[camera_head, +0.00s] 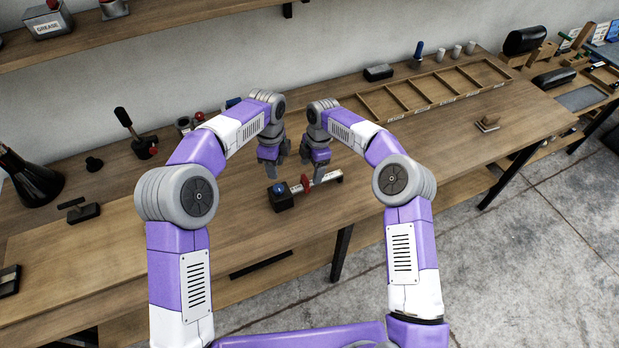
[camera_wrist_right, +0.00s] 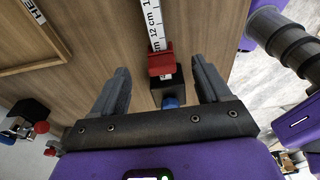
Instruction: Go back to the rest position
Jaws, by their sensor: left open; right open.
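My left gripper (camera_head: 272,166) is open and empty, hanging over the middle of the workbench (camera_head: 400,160). My right gripper (camera_head: 313,170) is open just to its right, above a measuring device. This device has a white centimetre scale (camera_head: 325,179), a red slider (camera_head: 305,183) and a black block (camera_head: 283,202) with a blue knob. In the right wrist view the red slider (camera_wrist_right: 160,62) and scale (camera_wrist_right: 156,22) show between and beyond the spread fingers of the right gripper (camera_wrist_right: 160,70). Nothing is held between those fingers.
A divided wooden tray (camera_head: 432,93) lies at the back right, with several small cups behind it. A small wooden block (camera_head: 487,123) sits on the right. A joystick-like lever (camera_head: 137,140) and a dark lamp (camera_head: 30,180) stand on the left. A shelf (camera_head: 130,28) runs above.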

